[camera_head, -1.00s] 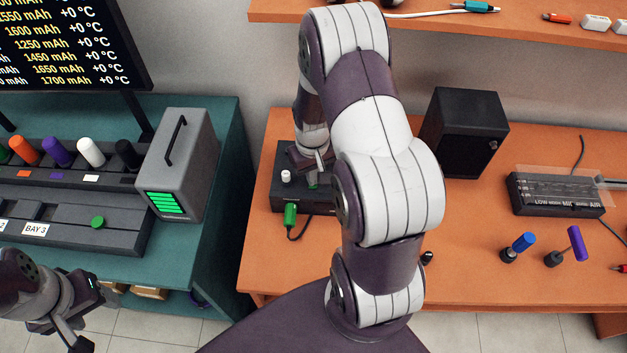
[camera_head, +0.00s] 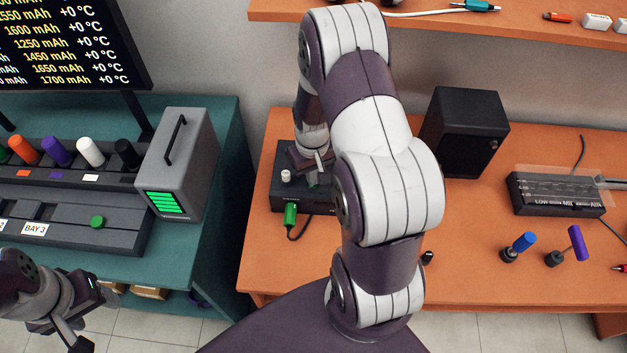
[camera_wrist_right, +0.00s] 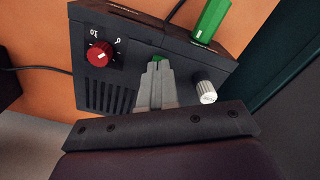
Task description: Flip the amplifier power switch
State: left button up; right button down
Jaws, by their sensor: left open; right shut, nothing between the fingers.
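The amplifier is a dark box (camera_head: 283,201) on the orange bench, partly hidden behind my right arm. In the right wrist view its panel (camera_wrist_right: 110,60) carries a red dial knob (camera_wrist_right: 99,54), a white knob (camera_wrist_right: 207,92) and a small green part (camera_wrist_right: 158,58), which looks like the switch. My right gripper (camera_wrist_right: 157,66) is shut and empty, its fingertips right at this green part and covering most of it; I cannot tell if they touch. The switch's position is hidden. My left gripper (camera_head: 94,310) is open and empty at the lower left, away from the amplifier.
A green plug (camera_head: 291,214) with a cable sits at the amplifier's front. A black speaker (camera_head: 465,130), a clear-topped box (camera_head: 553,195) and blue and purple plugs (camera_head: 524,242) stand to the right. A teal bench (camera_head: 215,200) with a grey charger (camera_head: 180,165) is at left.

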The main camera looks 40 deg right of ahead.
jog(key=shift+f+b, duration=0.4)
jog(key=shift+f, duration=0.3)
jog(key=shift+r, duration=0.15)
notch_tip(320, 180, up, 7)
jog(key=p, duration=0.6)
jog(key=shift+p, duration=0.35)
